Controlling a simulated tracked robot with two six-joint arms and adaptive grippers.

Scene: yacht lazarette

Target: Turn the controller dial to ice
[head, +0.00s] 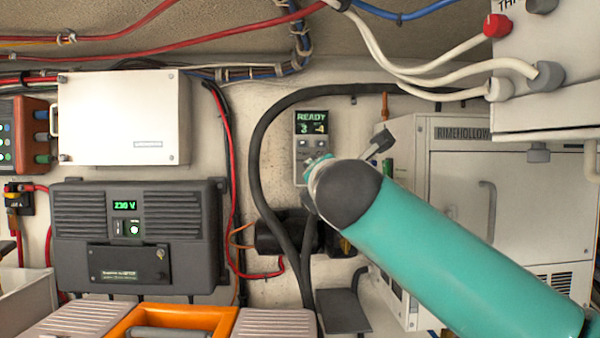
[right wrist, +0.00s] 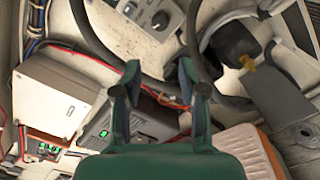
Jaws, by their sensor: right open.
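The controller (head: 311,130) is a small grey panel on the back wall in the head view, with a lit display reading READY above small buttons. My right arm's teal link and dark rounded end cover its lower part there, so its dial is hidden. In the right wrist view the controller (right wrist: 146,14) is at the top edge, partly cut off, and its round dial (right wrist: 160,20) shows. The dial's setting is too small to read. My right gripper (right wrist: 158,74) is open and empty, with its fingers apart and below the dial in the picture. My left gripper is not in view.
A thick black hose (head: 258,130) arches around the controller. A white Rimehollow unit (head: 462,185) stands to the right, partly behind my arm. A black inverter (head: 140,262) and white box (head: 123,118) are at left. An orange-topped case (head: 185,318) lies below.

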